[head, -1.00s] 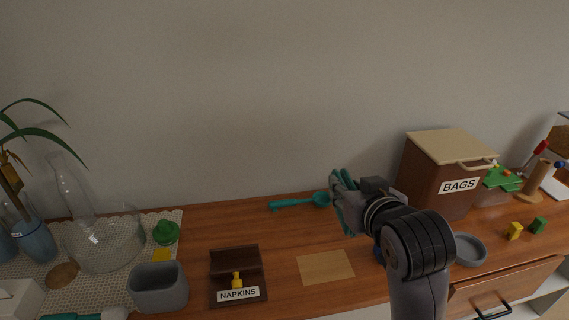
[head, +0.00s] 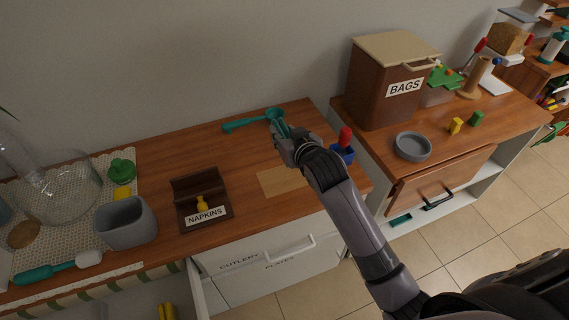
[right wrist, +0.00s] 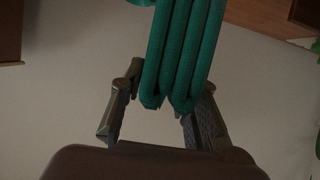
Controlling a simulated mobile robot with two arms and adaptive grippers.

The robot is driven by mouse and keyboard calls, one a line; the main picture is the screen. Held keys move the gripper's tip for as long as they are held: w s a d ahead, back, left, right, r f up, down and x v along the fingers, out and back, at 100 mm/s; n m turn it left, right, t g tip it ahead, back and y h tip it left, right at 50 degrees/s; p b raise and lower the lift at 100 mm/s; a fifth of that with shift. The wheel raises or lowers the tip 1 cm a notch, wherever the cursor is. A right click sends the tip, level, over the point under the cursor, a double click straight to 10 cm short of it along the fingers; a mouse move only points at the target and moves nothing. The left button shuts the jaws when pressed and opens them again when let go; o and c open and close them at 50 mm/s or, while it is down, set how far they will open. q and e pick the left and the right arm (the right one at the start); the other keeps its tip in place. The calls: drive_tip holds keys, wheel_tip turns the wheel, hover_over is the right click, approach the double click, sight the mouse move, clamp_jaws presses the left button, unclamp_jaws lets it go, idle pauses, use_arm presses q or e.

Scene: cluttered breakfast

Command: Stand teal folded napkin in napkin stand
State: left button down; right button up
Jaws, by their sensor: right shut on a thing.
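The teal folded napkin (right wrist: 185,50) is held between the fingers of my right gripper (right wrist: 165,115), its folds running up out of the right wrist view. In the head view my right gripper (head: 285,146) is shut on it above the back of the counter, and only a small part of the napkin (head: 281,129) shows. The brown napkin stand (head: 184,188), labelled NAPKINS, stands on the counter to the left of the gripper, apart from it. A small yellow object (head: 202,204) shows at the stand, just above its label. My left gripper is not in view.
A teal ladle (head: 243,124) lies behind the gripper. A tan mat (head: 282,181) lies between stand and gripper. A grey cup (head: 126,224) stands left of the stand. A blue holder (head: 343,155) with a red-topped item and the BAGS box (head: 376,90) are to the right.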

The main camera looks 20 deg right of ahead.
wheel_tip(320, 180, down, 11)
drive_tip(key=shift+f, duration=0.1)
idle(0.3)
drive_tip(key=shift+f, duration=0.1)
drive_tip(key=o, duration=1.1)
drive_tip(key=shift+o, duration=0.2)
